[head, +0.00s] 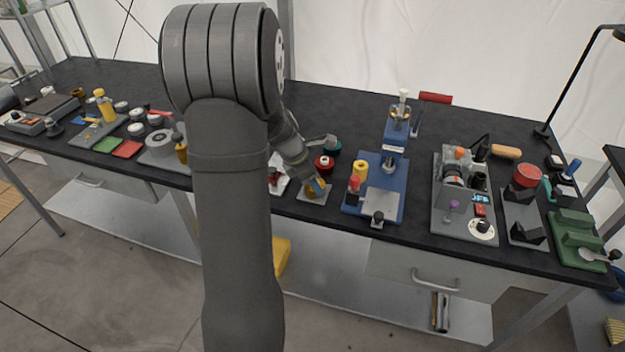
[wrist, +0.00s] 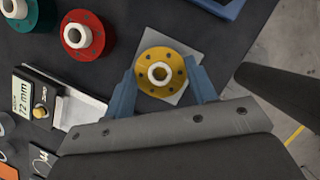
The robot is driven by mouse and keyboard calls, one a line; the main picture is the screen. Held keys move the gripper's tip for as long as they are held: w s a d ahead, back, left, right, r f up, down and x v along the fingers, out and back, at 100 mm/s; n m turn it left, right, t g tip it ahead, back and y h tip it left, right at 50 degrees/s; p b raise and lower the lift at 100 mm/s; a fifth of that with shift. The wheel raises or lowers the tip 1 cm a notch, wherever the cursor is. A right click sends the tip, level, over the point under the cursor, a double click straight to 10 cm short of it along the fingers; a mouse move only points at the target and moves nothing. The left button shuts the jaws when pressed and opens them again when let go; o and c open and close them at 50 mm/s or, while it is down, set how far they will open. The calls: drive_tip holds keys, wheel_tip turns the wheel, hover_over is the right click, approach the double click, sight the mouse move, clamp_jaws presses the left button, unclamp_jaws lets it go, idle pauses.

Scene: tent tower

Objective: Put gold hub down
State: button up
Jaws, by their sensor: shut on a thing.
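The gold hub (wrist: 160,73) is a yellow-gold disc with small holes and a white ring at its centre. In the wrist view it lies between the two blue fingers of my gripper (wrist: 163,90), which is shut on it. Below the hub is a light grey square plate (wrist: 184,91); I cannot tell whether the hub touches it. In the head view the hub (head: 316,188) shows at my gripper (head: 318,186), near the front edge of the bench, partly hidden by the fingers.
A red hub (wrist: 83,35) and a green hub (wrist: 20,12) stand nearby. A gauge with a display (wrist: 38,97) lies to the left in the wrist view. A blue press (head: 376,190) stands just right of my gripper in the head view. The bench's front edge is close.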

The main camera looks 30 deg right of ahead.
sight(320, 182)
drive_tip(key=o, duration=1)
drive_tip(key=shift+f, duration=0.1)
drive_tip(key=shift+o, duration=0.2)
drive_tip(key=v, duration=1.2)
drive_tip(key=x, duration=1.2)
drive_tip(key=shift+d, duration=0.1)
drive_tip(key=shift+r, duration=1.8)
drive_tip(key=shift+f, duration=0.1)
